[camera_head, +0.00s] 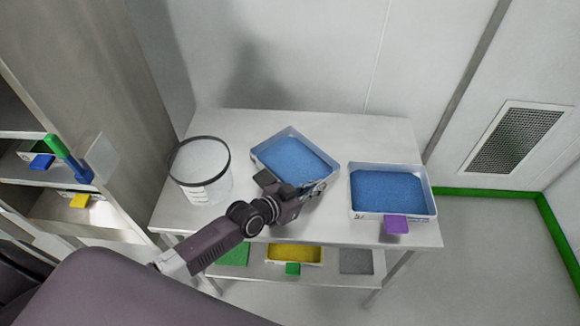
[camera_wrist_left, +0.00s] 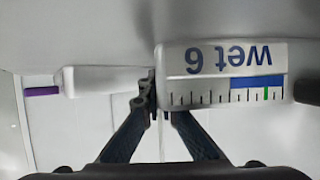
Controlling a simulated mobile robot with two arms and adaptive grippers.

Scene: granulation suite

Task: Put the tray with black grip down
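The tray with the black grip (camera_head: 272,147) is white, filled with blue granules, and turned at an angle at the middle of the table. Its front label "wet 6" (camera_wrist_left: 225,60) is upside down in the left wrist view, where part of the black grip (camera_wrist_left: 307,91) shows at the right edge. My left gripper (camera_head: 314,188) is at the tray's front right corner. In the left wrist view its fingers (camera_wrist_left: 158,98) are close together, one outside the wall, the other partly hidden behind it. I cannot tell whether the tray touches the table. My right gripper is not in view.
The table (camera_head: 370,133) also holds a clear bucket (camera_head: 205,188) to the left and a tray with a purple grip (camera_head: 397,225) close on the right. Bare tabletop shows behind and between them. A lower shelf (camera_head: 325,272) holds several trays.

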